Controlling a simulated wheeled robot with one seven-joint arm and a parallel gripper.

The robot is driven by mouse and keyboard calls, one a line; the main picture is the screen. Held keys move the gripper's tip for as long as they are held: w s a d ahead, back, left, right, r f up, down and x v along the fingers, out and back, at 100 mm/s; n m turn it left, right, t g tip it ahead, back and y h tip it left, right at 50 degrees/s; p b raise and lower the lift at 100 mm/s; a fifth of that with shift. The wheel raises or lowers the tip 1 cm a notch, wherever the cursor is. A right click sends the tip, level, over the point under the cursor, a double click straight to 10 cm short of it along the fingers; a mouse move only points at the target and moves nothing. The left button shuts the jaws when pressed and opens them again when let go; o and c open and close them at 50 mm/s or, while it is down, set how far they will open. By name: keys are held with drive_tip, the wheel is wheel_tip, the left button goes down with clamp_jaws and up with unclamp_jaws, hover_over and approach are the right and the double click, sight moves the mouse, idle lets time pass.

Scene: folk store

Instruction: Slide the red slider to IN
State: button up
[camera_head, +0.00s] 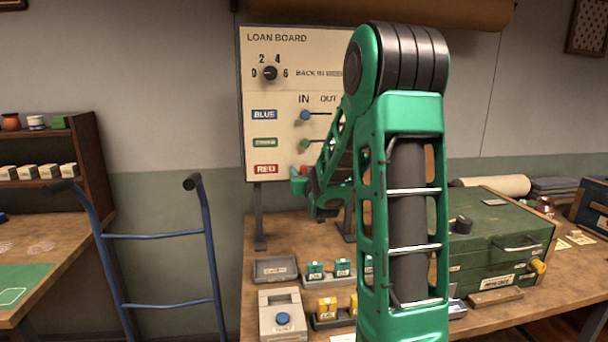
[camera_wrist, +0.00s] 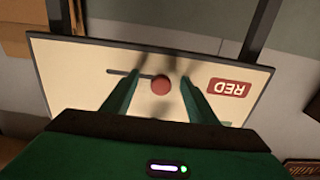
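The red slider knob (camera_wrist: 161,85) is a round red knob on the loan board (camera_head: 258,100). In the wrist view, which shows the board upside down, its slot runs away from the RED label (camera_wrist: 229,87), and the knob is at the label-side end.
The blue knob (camera_head: 305,115) and green knob (camera_head: 304,143) sit above in the IN column. A dial (camera_head: 269,73) is higher up. Below are small trays, teal and yellow blocks and a green case (camera_head: 490,235) on the workbench. A blue hand truck (camera_head: 160,236) stands left.

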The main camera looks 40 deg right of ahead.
idle(0.4)
drive_tip(key=v, duration=0.9)
idle(0.6)
idle(0.4)
drive_tip(key=s+a+f+g+y, duration=0.45)
drive_tip(key=s+f+g, duration=0.35)
drive_tip(key=s+f, duration=0.25)
drive_tip(key=s+a+f+g+y, duration=0.1)
drive_tip(key=s+a+g+y, duration=0.1)
drive_tip(key=s+a, duration=0.4)
drive_tip(key=s+a+f+g+y, duration=0.1)
drive_tip(key=s+a+g+y, duration=0.2)
drive_tip(key=s, duration=1.3)
drive_tip(key=a+g, duration=0.2)
drive_tip(key=a, duration=0.2)
drive_tip(key=shift+a, duration=0.35)
